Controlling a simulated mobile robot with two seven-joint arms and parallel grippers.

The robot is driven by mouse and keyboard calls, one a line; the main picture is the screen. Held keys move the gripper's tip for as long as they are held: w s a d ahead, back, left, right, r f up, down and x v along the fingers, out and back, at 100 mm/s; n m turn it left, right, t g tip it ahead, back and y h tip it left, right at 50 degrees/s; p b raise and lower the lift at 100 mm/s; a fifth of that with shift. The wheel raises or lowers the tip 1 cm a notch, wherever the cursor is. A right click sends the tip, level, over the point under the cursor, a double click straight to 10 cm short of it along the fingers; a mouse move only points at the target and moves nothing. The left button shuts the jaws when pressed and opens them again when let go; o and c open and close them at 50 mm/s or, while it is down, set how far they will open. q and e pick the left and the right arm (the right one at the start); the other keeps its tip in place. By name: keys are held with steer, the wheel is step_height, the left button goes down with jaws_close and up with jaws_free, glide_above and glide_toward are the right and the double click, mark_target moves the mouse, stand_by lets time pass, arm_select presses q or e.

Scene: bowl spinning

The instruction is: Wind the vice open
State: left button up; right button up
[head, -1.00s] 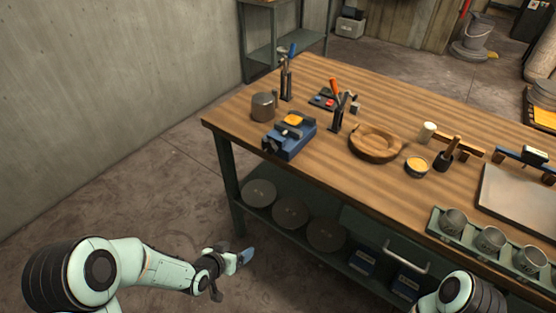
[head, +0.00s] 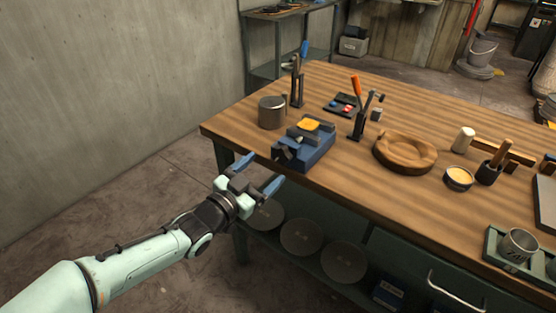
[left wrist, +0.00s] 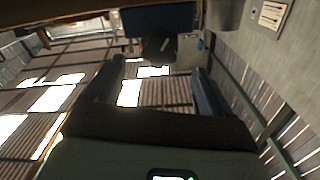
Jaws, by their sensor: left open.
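The blue vice (head: 312,152) stands at the near left corner of the wooden workbench, with a yellow piece (head: 309,125) at its jaws. Its dark front end (head: 284,153) faces the bench edge; the handle's exact shape is too small to tell. My left gripper (head: 259,174) is open and empty, just off the bench edge in front of that end, apart from it. In the left wrist view, the blue vice body (left wrist: 158,20) is at the top, with a dark part (left wrist: 158,50) beyond the gap between my open fingers (left wrist: 158,80). My right gripper is not in view.
The workbench (head: 240,122) edge is close to my left gripper. A metal tin (head: 272,112) stands left of the vice. A tool stand (head: 357,124) and a wooden bowl (head: 404,151) are to its right. Free floor lies left of the bench.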

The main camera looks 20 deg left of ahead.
mark_target(279, 156)
arm_select(q)
steer(key=x, duration=0.6)
steer(key=shift+w, duration=0.2)
steer(key=shift+c, duration=0.3)
steer(key=c, duration=1)
